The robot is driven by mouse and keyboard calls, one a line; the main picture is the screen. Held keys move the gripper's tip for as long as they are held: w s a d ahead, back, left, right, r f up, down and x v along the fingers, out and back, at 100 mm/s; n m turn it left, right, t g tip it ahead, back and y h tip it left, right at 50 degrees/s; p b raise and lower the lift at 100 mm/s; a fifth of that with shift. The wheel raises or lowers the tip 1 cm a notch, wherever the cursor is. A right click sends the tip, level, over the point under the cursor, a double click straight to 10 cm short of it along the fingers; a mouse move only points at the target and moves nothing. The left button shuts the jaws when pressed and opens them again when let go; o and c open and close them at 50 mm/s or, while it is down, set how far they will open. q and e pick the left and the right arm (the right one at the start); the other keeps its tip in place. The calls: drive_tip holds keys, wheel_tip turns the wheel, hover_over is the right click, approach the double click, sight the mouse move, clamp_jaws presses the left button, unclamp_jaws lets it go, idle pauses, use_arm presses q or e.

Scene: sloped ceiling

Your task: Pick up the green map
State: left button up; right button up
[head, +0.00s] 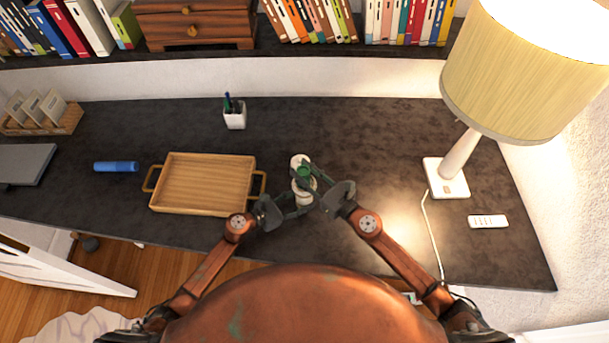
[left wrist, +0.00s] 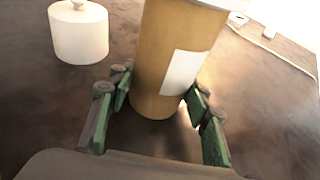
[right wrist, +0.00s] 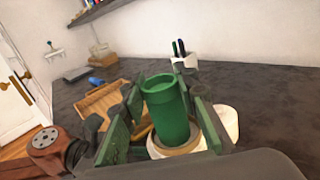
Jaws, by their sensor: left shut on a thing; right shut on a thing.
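The green map (right wrist: 167,108) is a rolled green cylinder with an open top, standing upright. It also shows in the head view (head: 304,171), partly covered by my grippers. My right gripper (right wrist: 165,95) is shut on it, one finger on each side. Under it is the pale rim of a tan tube (right wrist: 178,149); I cannot tell whether the map's lower end is inside. The tan tube, with a white label, stands upright in the left wrist view (left wrist: 168,62). My left gripper (left wrist: 157,92) is shut on this tube, low on its sides.
A white lidded jar (left wrist: 79,34) stands close to the tube. A wooden tray (head: 202,183) lies to the left and a white pen cup (head: 235,119) behind. A lamp (head: 448,180) and its cord are to the right. The dark desk between tube and lamp is clear.

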drive_tip(key=r, duration=0.4)
drive_tip(key=shift+d+r, duration=0.2)
drive_tip(key=shift+r, duration=0.15)
wheel_tip(320, 180, up, 10)
use_arm(q)
drive_tip(key=o, duration=0.9)
drive_tip(key=shift+o, duration=0.2)
drive_tip(key=shift+a, duration=0.1)
drive_tip(key=v, duration=1.1)
drive_tip(key=shift+s+a+r, duration=0.2)
drive_tip(key=shift+s+a, duration=0.05)
